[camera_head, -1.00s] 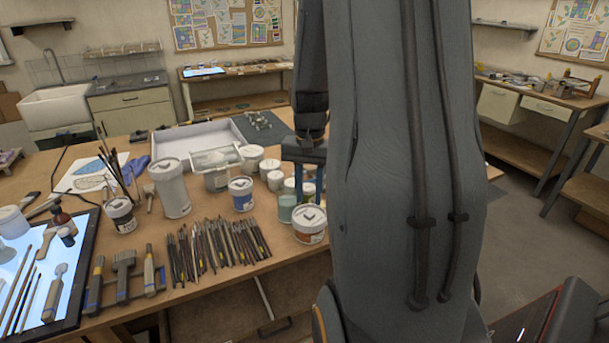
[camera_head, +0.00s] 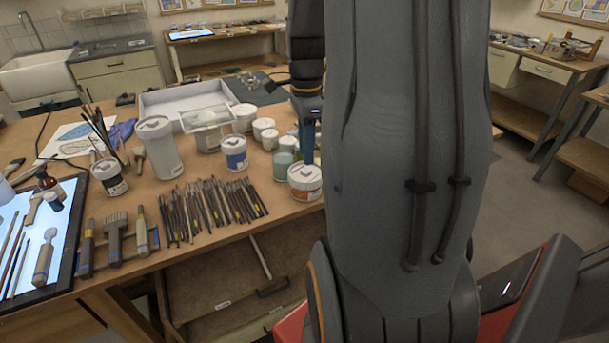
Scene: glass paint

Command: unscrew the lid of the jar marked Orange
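A white-lidded jar with an orange-brown band (camera_head: 304,183) stands at the table's front right edge, lid on; its label is too small to read. Beside it, partly hidden, is a teal jar (camera_head: 281,165). Several small white-lidded jars (camera_head: 263,126) stand behind, and a blue-labelled jar (camera_head: 235,153) stands to the left. Which jar is marked Orange cannot be read. My gripper (camera_head: 309,138) points down behind the orange-brown-banded jar, among the back jars. My arm covers its right side, so I cannot tell whether it is open or touching a jar.
Several brushes (camera_head: 212,208) lie in front of the jars. A tall white canister (camera_head: 160,148), a white tray (camera_head: 185,97) and a dark mat (camera_head: 258,92) are to the left and behind. A light panel (camera_head: 60,230) lies at the far left.

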